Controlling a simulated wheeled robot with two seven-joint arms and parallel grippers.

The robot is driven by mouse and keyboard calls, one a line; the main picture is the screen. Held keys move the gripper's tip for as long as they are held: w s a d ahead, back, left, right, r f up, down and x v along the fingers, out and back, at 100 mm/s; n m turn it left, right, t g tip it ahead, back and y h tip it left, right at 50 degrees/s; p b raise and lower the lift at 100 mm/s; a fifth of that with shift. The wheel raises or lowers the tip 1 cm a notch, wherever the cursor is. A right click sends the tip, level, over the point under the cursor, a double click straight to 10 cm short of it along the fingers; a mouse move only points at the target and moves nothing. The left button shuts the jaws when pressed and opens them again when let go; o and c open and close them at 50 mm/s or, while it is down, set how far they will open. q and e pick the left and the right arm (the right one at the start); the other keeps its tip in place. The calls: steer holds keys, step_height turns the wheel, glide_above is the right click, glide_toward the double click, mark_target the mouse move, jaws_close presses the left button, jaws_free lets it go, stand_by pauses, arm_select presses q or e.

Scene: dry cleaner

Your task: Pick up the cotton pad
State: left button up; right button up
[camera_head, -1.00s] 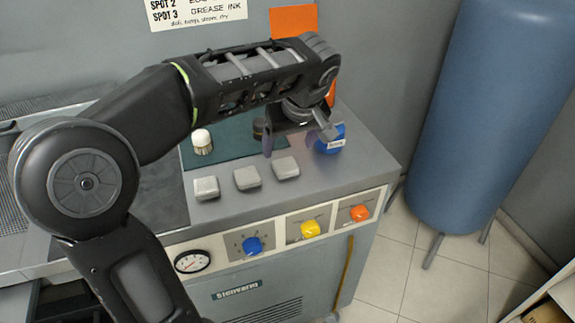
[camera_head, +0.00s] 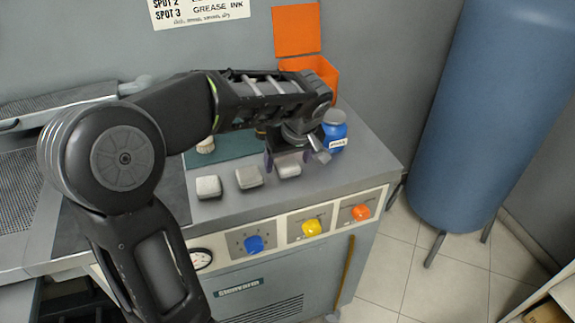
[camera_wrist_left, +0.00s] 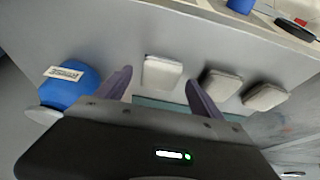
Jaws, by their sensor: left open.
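Three pale grey-white cotton pads lie in a row on the grey counter: a left pad (camera_head: 208,187), a middle pad (camera_head: 248,178) and a right pad (camera_head: 288,170). My left gripper (camera_head: 294,170) is open above the right pad, pointing down, and partly covers it in the head view. In the left wrist view, the right pad (camera_wrist_left: 162,72) shows between and just beyond the two spread fingers (camera_wrist_left: 158,88). The other two pads (camera_wrist_left: 220,83) lie beside one finger, outside the jaws. My right gripper is not in view.
A blue labelled bottle (camera_head: 334,131) stands close to the gripper on the right. A brush (camera_head: 206,145) stands on the green mat (camera_head: 236,146) behind the pads. Blue, yellow and orange knobs line the front panel. An orange holder (camera_head: 322,75) is at the wall.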

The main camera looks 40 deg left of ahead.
mark_target(288, 165)
arm_select(q)
steer(key=shift+a+f, duration=0.1)
steer(key=shift+f, duration=0.15)
steer(key=shift+c, duration=0.2)
steer(key=c, duration=1.5)
step_height(288, 165, up, 10)
stand_by(0.5)
